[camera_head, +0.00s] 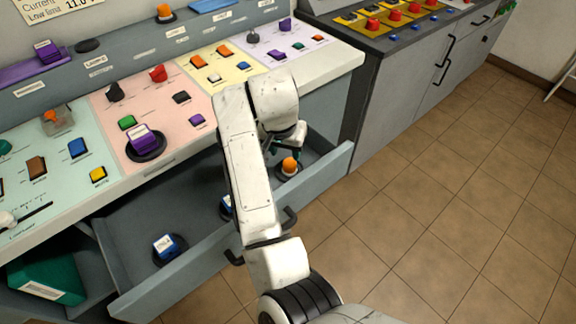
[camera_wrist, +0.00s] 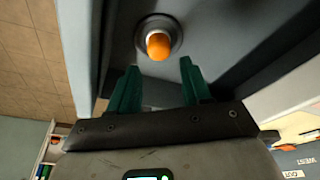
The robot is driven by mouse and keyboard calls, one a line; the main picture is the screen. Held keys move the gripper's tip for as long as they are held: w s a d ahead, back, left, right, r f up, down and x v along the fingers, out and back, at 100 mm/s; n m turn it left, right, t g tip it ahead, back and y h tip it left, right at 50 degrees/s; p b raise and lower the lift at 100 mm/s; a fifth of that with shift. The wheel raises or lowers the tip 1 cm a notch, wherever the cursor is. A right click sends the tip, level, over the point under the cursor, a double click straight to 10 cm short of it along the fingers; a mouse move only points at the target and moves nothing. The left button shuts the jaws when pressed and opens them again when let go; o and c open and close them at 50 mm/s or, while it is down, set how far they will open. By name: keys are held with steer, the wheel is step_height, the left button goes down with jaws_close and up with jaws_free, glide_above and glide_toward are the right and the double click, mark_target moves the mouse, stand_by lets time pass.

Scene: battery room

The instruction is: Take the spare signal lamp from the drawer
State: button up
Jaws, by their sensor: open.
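The pulled-out drawer (camera_head: 190,283) is grey and stands open below the control desk. An orange-capped signal lamp (camera_head: 290,165) stands on a dark round base at the drawer's right end. In the wrist view, the lamp (camera_wrist: 158,45) is ahead of the fingertips, roughly centred between them. My gripper (camera_head: 292,140) is just above the lamp in the head view, partly hidden by my wrist. In the wrist view, my gripper (camera_wrist: 160,75) has its two green fingers apart with nothing between them. Contact with the lamp does not show.
A blue-and-white part (camera_head: 165,247) sits at the drawer's left; another (camera_head: 226,206) is partly hidden by my arm. The desk top (camera_head: 330,65) overhangs the drawer's back. A grey cabinet (camera_head: 400,90) stands at right. The tiled floor (camera_head: 440,210) is clear.

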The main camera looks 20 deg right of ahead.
mark_target(290, 161)
steer(key=x, duration=0.9)
steer(key=shift+w+d, duration=0.2)
steer(key=shift+d, duration=0.15)
steer(key=shift+c, duration=0.4)
steer(key=c, duration=0.6)
